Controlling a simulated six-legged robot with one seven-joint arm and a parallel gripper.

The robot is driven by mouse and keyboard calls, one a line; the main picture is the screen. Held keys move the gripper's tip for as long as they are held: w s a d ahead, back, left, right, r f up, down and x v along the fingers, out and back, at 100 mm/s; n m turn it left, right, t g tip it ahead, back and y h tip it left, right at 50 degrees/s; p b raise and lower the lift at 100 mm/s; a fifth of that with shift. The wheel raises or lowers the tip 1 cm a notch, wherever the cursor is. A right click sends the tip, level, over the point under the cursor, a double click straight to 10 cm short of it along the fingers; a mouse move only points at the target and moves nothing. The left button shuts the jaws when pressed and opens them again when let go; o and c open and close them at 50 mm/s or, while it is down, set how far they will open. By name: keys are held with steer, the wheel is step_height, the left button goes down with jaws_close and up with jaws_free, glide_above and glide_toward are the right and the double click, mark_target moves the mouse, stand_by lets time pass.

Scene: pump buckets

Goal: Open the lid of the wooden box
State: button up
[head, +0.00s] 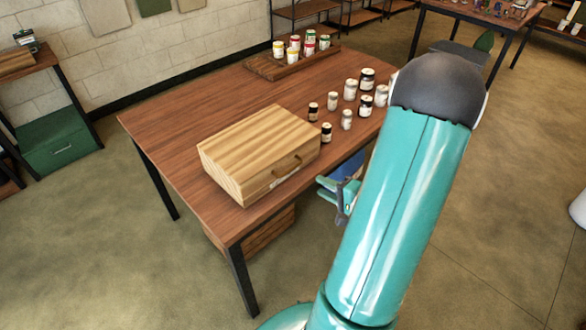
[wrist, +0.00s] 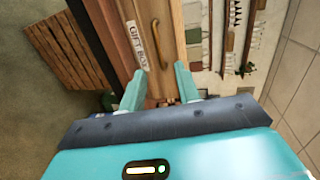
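The wooden box (head: 252,142) lies on the brown table (head: 165,125) near its front edge, with its lid closed. A curved handle (head: 287,166) is on its front face. In the wrist view, the box front shows a "GIFT BOX" label (wrist: 137,44) and the brass-coloured handle (wrist: 155,44). My gripper (wrist: 160,84) is open and empty, with its fingertips spread and facing the box front, the handle ahead between them. In the head view, my gripper (head: 340,192) is right of the box beyond the table edge, partly hidden by my arm.
Several jars (head: 350,88) stand right of the box. A wooden tray (head: 262,66) with paint jars is at the back of the table. A wooden crate (head: 262,232) is under the table, also in the wrist view (wrist: 62,50). A green cabinet (head: 58,140) stands at left.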

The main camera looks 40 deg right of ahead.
steer(key=x, duration=0.4)
steer(key=d+x, duration=0.1)
steer(key=x, duration=0.8)
steer(key=shift+d+f, duration=0.2)
steer(key=shift+f, duration=0.15)
jaws_close()
